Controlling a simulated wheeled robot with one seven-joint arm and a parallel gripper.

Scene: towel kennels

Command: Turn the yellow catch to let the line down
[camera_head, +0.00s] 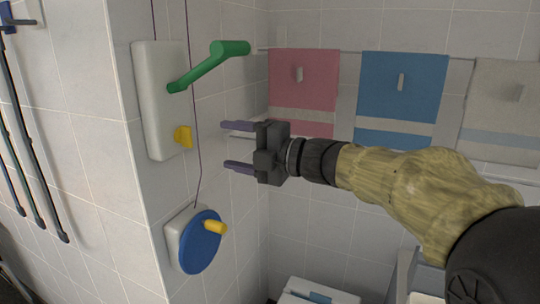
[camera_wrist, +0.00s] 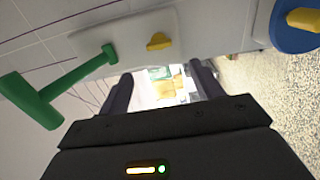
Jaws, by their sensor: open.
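The yellow catch (camera_head: 183,136) sits low on a white wall plate (camera_head: 152,100), below a green crank handle (camera_head: 208,67). The catch also shows in the wrist view (camera_wrist: 158,41), ahead of the fingers and near the top. A thin dark line (camera_head: 188,60) runs down the wall from above, past the plate, to a blue disc (camera_head: 200,242) with a yellow knob (camera_head: 215,227) below. My gripper (camera_head: 238,147) is open and empty, with its fingers pointing left. In the head view its fingertips are right of the catch and apart from it.
Pink (camera_head: 303,80), blue (camera_head: 402,85) and pale (camera_head: 505,95) towels hang from a rail on the back wall. The green handle sticks out above my gripper. Dark poles (camera_head: 30,150) hang on the left wall. A white box (camera_head: 315,291) stands below.

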